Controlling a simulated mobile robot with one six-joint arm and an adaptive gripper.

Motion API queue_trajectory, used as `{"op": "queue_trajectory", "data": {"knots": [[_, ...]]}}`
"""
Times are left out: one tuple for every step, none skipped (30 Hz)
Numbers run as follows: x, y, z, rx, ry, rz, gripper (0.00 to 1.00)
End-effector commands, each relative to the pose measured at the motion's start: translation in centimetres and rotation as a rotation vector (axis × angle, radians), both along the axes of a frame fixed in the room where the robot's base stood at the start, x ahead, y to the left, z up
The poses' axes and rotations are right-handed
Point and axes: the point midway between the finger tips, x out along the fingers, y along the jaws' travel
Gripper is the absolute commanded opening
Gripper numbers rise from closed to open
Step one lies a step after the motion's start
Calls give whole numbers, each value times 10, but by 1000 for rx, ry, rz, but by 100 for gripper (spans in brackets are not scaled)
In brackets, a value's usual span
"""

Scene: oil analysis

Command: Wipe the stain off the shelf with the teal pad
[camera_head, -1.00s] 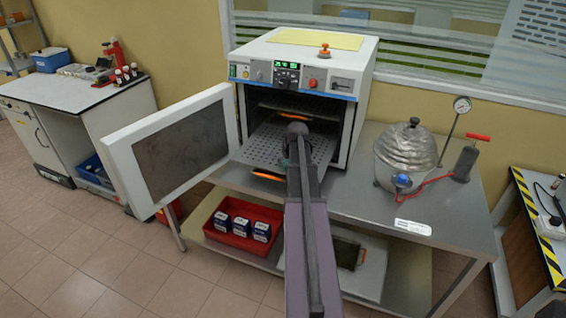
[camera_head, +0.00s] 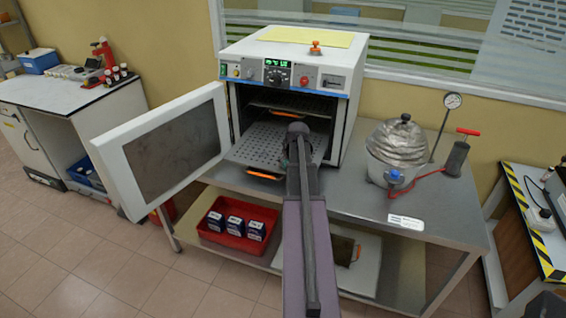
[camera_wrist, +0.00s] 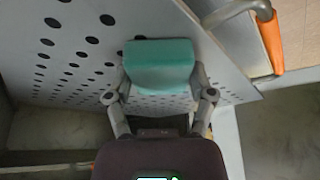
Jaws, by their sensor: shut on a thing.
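The teal pad (camera_wrist: 159,66) is held between the fingertips of my gripper (camera_wrist: 160,97) in the wrist view. The pad lies over the perforated shelf (camera_wrist: 75,75); whether it touches the shelf I cannot tell. In the head view the shelf (camera_head: 265,143) is pulled partly out of the open oven (camera_head: 348,105). My gripper (camera_head: 298,142) is over the shelf's right part there, and my arm hides the pad. I cannot make out a stain on the visible part of the shelf.
The oven door (camera_head: 165,155) stands open to the left. The shelf's orange handle (camera_head: 263,176) is at its front. A foil-wrapped pot (camera_head: 400,150) and a hand pump (camera_head: 457,155) stand on the bench to the right. A red tray (camera_head: 213,237) with boxes sits below.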

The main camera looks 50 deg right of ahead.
Motion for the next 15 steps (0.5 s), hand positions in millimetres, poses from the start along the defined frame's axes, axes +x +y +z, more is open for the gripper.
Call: {"op": "queue_trajectory", "data": {"knots": [[-5,-1,0,0,3,-1,32],[-6,-2,0,0,3,-1,32],[-9,-3,0,0,3,-1,32],[-10,-3,0,0,2,-1,32],[-11,-4,0,0,2,0,32],[-13,-5,1,1,2,0,32],[-14,-5,1,0,1,0,32],[-14,-6,1,0,1,0,32],[-15,-6,1,0,1,0,32],[-15,-6,1,0,1,0,32],[-15,-6,1,0,0,0,32],[-15,-6,1,1,0,0,32],[-15,-6,1,1,0,0,32],[-14,-6,1,1,0,0,32],[-14,-6,1,1,-1,0,32]]}}
